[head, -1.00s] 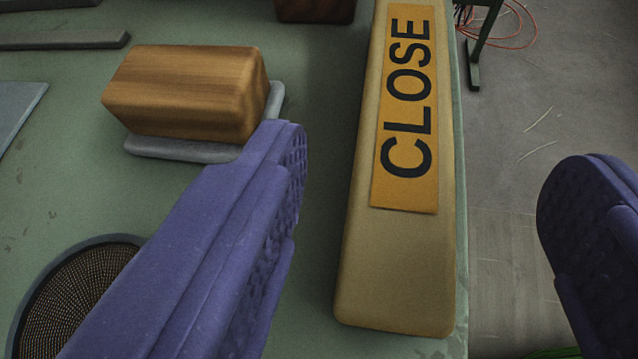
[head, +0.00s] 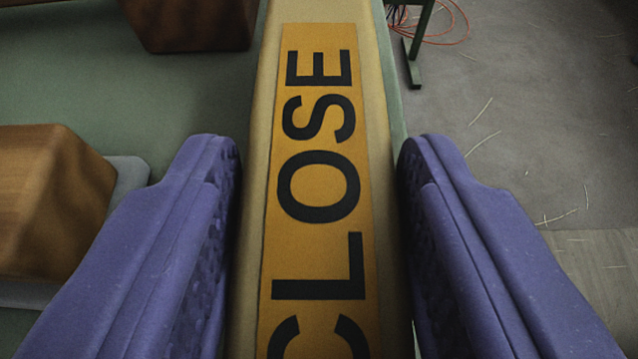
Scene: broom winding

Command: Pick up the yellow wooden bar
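The yellow wooden bar (head: 259,120) runs lengthwise through the middle of the view. It carries an orange label reading CLOSE in black letters. My gripper (head: 319,165) has one purple finger along each long side of the bar.
The bar lies along the right edge of the green table (head: 110,85). A brown wooden block (head: 50,200) on a grey plate (head: 128,180) is left of my left finger. A darker block (head: 190,25) stands farther back. Floor with orange cables (head: 445,25) shows to the right.

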